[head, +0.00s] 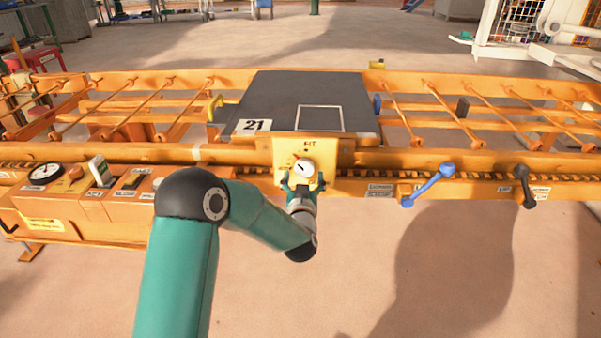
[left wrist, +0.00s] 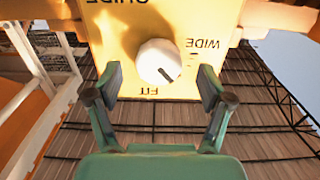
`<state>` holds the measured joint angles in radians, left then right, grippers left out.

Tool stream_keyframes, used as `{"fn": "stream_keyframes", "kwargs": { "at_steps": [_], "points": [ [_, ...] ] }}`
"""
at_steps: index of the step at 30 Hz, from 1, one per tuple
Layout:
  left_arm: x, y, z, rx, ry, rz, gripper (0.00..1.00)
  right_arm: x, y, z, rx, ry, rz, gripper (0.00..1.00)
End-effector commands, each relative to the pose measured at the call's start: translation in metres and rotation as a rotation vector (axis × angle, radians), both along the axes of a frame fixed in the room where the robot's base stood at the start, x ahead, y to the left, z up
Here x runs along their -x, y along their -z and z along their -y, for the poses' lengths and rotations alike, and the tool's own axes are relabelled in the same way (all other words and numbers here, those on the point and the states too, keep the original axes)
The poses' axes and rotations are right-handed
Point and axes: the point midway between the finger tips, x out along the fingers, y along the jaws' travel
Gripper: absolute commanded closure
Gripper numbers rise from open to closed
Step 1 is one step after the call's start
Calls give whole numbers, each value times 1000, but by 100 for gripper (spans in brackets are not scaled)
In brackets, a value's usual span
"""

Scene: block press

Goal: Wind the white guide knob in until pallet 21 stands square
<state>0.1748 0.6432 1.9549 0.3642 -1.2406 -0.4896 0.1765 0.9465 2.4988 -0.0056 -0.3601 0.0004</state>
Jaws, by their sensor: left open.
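The white guide knob (head: 304,168) sits on a yellow plate (head: 318,150) on the front rail, below pallet 21 (head: 270,90). In the left wrist view the knob (left wrist: 159,62) has a dark pointer line aimed to its lower right, between the words FIT and WIDE. My left gripper (head: 302,183) is at the plate. In the left wrist view its open fingers (left wrist: 158,85) stand on either side of the knob, apart from it. Pallet 21 is a dark slab with a white square outline and a "21" label. My right gripper is not seen.
A blue lever (head: 430,184) and a black lever (head: 525,186) are on the rail to the right. A control box with a gauge (head: 45,172) and a white-handled switch (head: 101,170) is at the left. Roller bars flank the pallet. Floor in front is clear.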

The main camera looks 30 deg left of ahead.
Motion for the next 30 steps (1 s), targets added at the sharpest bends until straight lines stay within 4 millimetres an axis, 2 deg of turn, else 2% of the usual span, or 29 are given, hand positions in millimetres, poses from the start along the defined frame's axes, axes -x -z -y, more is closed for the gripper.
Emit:
{"fn": "stream_keyframes", "kwargs": {
  "at_steps": [6, 17, 27, 28, 30],
  "points": [
    [-19, 1, -12, -1, 0, -1, 20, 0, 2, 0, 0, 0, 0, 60],
    [-22, 0, -14, -1, 0, -1, 20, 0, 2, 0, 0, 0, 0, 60],
    [-22, 0, -14, 0, 0, 0, 75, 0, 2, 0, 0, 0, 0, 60],
    [-22, 0, -14, 0, 0, 0, 79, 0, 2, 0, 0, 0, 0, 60],
    [-22, 0, -14, -3, -1, -2, 79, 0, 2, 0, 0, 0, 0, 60]
  ]
}}
